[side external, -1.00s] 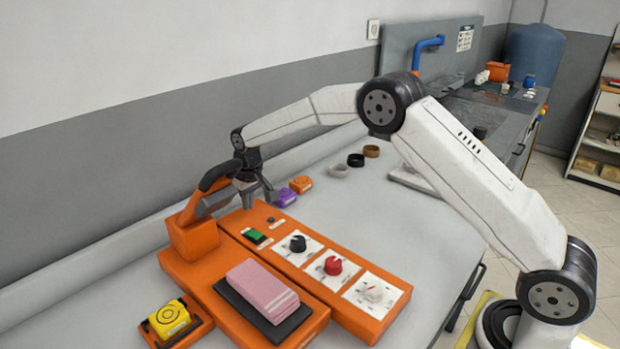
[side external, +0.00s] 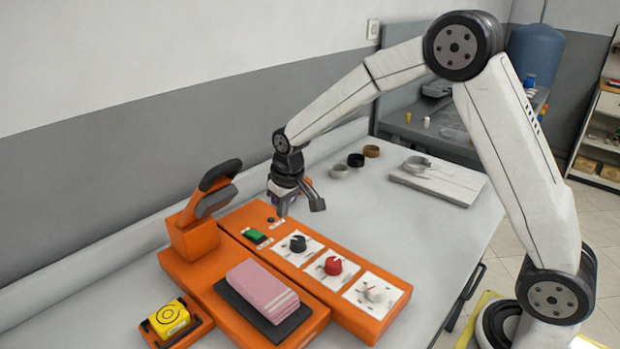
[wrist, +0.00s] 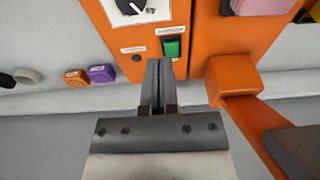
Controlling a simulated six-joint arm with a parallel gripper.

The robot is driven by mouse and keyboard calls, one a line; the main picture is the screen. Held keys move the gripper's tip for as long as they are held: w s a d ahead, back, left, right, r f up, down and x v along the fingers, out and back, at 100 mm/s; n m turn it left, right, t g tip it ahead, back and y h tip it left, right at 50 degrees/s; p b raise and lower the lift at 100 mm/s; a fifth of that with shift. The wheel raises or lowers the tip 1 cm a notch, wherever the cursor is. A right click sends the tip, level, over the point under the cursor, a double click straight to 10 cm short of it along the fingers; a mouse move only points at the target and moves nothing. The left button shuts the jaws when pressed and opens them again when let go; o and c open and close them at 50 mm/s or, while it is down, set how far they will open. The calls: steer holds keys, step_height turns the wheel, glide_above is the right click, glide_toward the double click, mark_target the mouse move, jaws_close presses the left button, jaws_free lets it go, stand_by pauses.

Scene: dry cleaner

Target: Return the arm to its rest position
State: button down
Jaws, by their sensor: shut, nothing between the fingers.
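My gripper (side external: 297,203) hangs in the air above the far end of the orange control panel (side external: 325,262), clear of the orange press handle (side external: 213,185). In the wrist view my gripper (wrist: 158,65) points down with its fingers together and nothing between them. The green switch (side external: 255,236) lies close by on the panel; it also shows in the wrist view (wrist: 172,48). My gripper partly hides the purple and orange blocks in the side view; in the wrist view the purple block (wrist: 101,74) and orange block (wrist: 76,78) show clearly.
A pink folded cloth (side external: 262,287) sits on a dark pad. A yellow block (side external: 169,319) is in a holder at front left. Black, red and white knobs stand on the panel. Several rings (side external: 356,160) lie at the back. The right of the table (side external: 420,225) is mostly clear.

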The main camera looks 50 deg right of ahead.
steer(key=s+d+f, duration=0.1)
steer(key=s, duration=2)
steer(key=shift+s, duration=0.3)
steer(key=shift+d, duration=0.1)
